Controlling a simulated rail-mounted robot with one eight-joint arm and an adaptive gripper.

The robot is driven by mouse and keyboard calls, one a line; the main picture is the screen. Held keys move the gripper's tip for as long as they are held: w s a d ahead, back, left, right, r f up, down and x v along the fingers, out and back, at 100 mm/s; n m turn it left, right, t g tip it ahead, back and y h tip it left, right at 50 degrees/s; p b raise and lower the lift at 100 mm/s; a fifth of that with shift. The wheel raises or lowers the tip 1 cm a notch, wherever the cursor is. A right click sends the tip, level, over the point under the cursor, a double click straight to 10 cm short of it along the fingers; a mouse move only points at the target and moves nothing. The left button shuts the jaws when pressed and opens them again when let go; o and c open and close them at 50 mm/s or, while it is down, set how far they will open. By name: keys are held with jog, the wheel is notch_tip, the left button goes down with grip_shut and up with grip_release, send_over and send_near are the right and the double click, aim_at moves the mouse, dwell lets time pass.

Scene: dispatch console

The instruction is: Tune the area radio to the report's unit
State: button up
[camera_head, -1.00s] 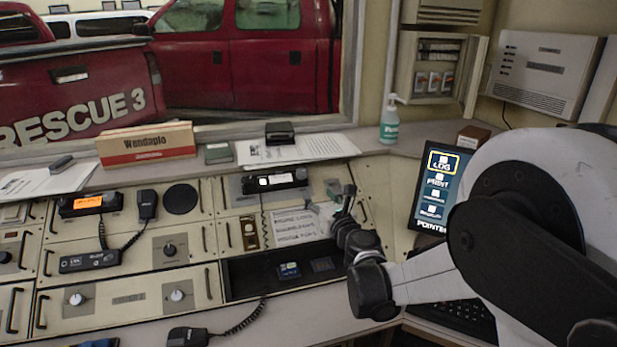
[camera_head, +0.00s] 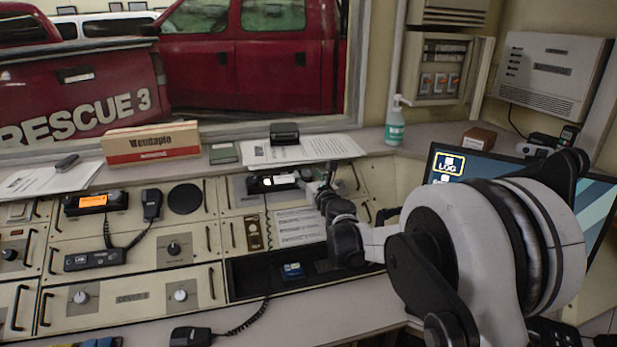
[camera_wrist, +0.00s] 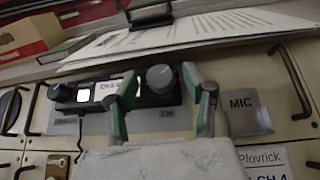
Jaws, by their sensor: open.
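A dark radio with a lit white display (camera_head: 278,180) sits in the upper middle of the console. My gripper (camera_wrist: 158,82) is open, with one green-sided finger on each side of the knob in the picture; contact is not clear. In the head view my gripper (camera_head: 325,186) is just right of the radio. A card (camera_wrist: 264,160) reads "Plovrick" and "CH 4". The monitor (camera_head: 447,165) shows "LOG" and is partly hidden by my arm.
A radio with an orange display (camera_head: 93,201) and a corded handset (camera_head: 152,204) are at left. A "MIC" plate (camera_wrist: 246,112) and a drawer handle (camera_wrist: 290,82) are right of the knob.

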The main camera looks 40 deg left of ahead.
jog(key=c, duration=1.2)
jog(key=shift+o, duration=0.2)
jog(key=shift+w+d+n+g, duration=0.1)
jog(key=shift+w+n+g, duration=0.05)
jog(key=shift+n+g, duration=0.3)
jog(key=n+g, duration=0.2)
jog(key=n+g+y+b, duration=0.1)
jog(key=n, duration=0.1)
jog(key=shift+w+d+g+y, duration=0.1)
jog(key=shift+w+g+y, duration=0.1)
jog(key=shift+g+y, duration=0.15)
jog(key=n+g, duration=0.4)
jog(key=n, duration=0.1)
jog(key=shift+w+r, duration=0.1)
jog(key=shift+w, duration=0.15)
jog(key=n+g+h, duration=0.1)
jog(key=n+g, duration=0.1)
jog(key=n+g+h+p, duration=0.1)
jog(key=n, duration=0.1)
jog(key=shift+w+r+g, duration=0.15)
jog(key=shift+g, duration=0.25)
jog(key=shift+a+r+n+g+h+p, duration=0.1)
jog(key=shift+a+n+g+h+p, duration=0.1)
jog(key=shift+n+g+h+p, duration=0.85)
jog(key=shift+n+g, duration=0.35)
jog(key=shift+n, duration=0.55)
